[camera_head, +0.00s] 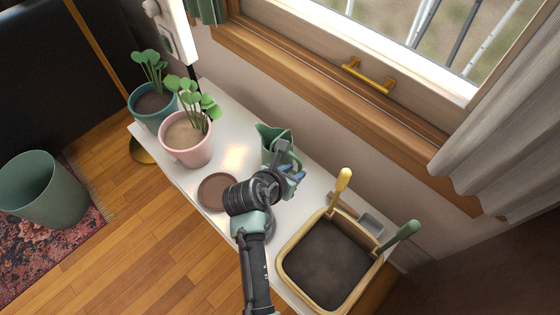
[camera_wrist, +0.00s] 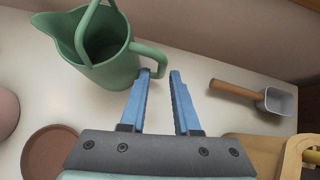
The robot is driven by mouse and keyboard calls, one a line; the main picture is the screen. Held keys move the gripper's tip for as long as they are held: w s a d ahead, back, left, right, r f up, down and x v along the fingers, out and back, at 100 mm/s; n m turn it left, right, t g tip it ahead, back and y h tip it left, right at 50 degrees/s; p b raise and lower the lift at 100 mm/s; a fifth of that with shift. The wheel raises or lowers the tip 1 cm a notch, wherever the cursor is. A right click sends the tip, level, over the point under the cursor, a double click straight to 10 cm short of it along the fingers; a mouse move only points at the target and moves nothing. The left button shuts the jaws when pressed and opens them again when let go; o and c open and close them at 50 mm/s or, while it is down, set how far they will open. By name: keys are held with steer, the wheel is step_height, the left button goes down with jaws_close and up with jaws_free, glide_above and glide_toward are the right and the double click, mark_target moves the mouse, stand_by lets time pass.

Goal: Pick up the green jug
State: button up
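The green jug (camera_head: 272,138) stands upright on the white table, against the wall side. In the wrist view the jug (camera_wrist: 108,68) is at upper left, with its spout to the left, a hoop over the top and a side handle (camera_wrist: 150,50) reaching right. My gripper (camera_head: 294,174) is at the jug's near right side in the head view. In the wrist view my gripper (camera_wrist: 160,74) is open, its blue fingers apart. The end of the side handle shows between the fingertips; I cannot tell whether they touch it. My arm hides the jug's lower part in the head view.
A brown saucer (camera_head: 215,192) lies left of my gripper. Pink (camera_head: 187,147) and teal (camera_head: 153,112) potted plants stand at the table's left end. A soil-filled box (camera_head: 290,262) with yellow and green handled tools and a scoop (camera_head: 369,223) are right. The wall is close behind.

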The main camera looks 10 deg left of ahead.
mark_target(299, 171)
steer(key=shift+b+x, duration=0.45)
steer(key=shift+x, duration=0.8)
steer(key=b+x, duration=0.3)
steer(key=x, duration=0.1)
steer(key=shift+s+d, duration=0.1)
steer(key=shift+s, duration=0.1)
steer(key=shift+w+d+f+b, duration=0.15)
steer(key=shift+w+f+b, duration=0.2)
steer(key=shift+b, duration=0.2)
steer(key=shift+c, duration=0.2)
jaws_close()
steer(key=shift+w+r, duration=0.1)
